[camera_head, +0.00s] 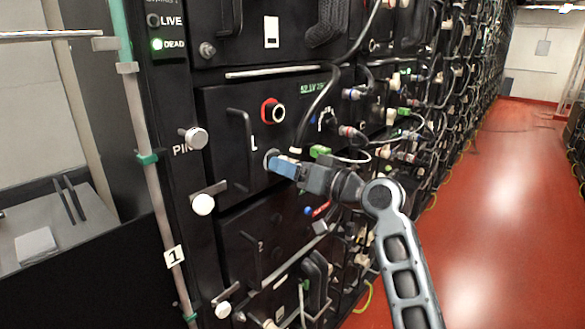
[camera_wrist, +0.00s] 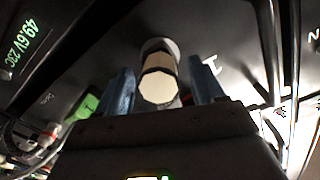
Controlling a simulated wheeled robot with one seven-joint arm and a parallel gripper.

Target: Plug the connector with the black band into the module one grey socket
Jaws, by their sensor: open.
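The connector with the black band (camera_wrist: 158,82) shows in the wrist view as a pale many-sided body with a dark band near its far end. That far end sits in a grey socket ring (camera_wrist: 158,46) on the black module face. In the head view the grey socket (camera_head: 269,158) is on the upper module, left of my gripper (camera_head: 284,168). My gripper's blue fingers (camera_wrist: 158,92) stand on either side of the connector, open, with gaps visible. In the head view the fingers hide most of the connector. How deeply it is seated is hard to tell.
A red-ringed socket (camera_head: 272,112) is above on the same module. A green plug (camera_head: 320,151) and several cables hang close right of my gripper. A black handle (camera_head: 241,150) and a white knob (camera_head: 203,204) are to the left. The red floor aisle (camera_head: 490,200) is clear.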

